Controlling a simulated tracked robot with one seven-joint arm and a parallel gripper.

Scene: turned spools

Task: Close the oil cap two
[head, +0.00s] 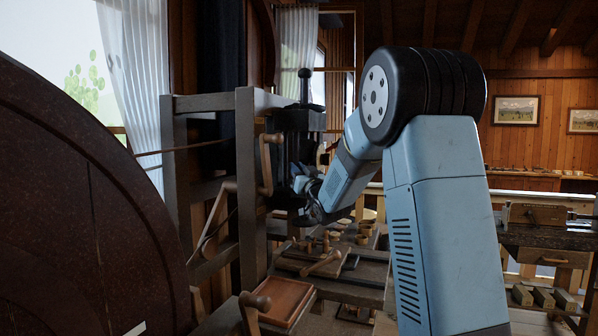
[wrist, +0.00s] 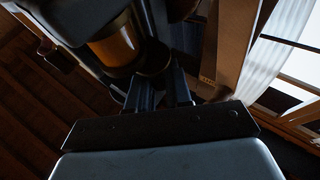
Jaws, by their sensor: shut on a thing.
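In the wrist view my gripper (wrist: 162,88) has two dark fingers reaching up to a dark rounded cap (wrist: 153,58). It is shut on this cap, which sits right beside an amber oil cup (wrist: 117,46). I cannot read a number on the cap, and how far it is closed does not show. In the head view my gripper (head: 303,186) is small and dark, up against the front of a black machine head (head: 296,122). The cap and the oil cup cannot be made out there.
The machine head sits on a wooden frame (head: 246,180) with a wooden-handled lever (head: 266,165). Below is a bench (head: 345,293) with several small turned pieces and a wooden tray (head: 285,302). A large rusty wheel (head: 75,220) fills the left. My arm blocks the middle.

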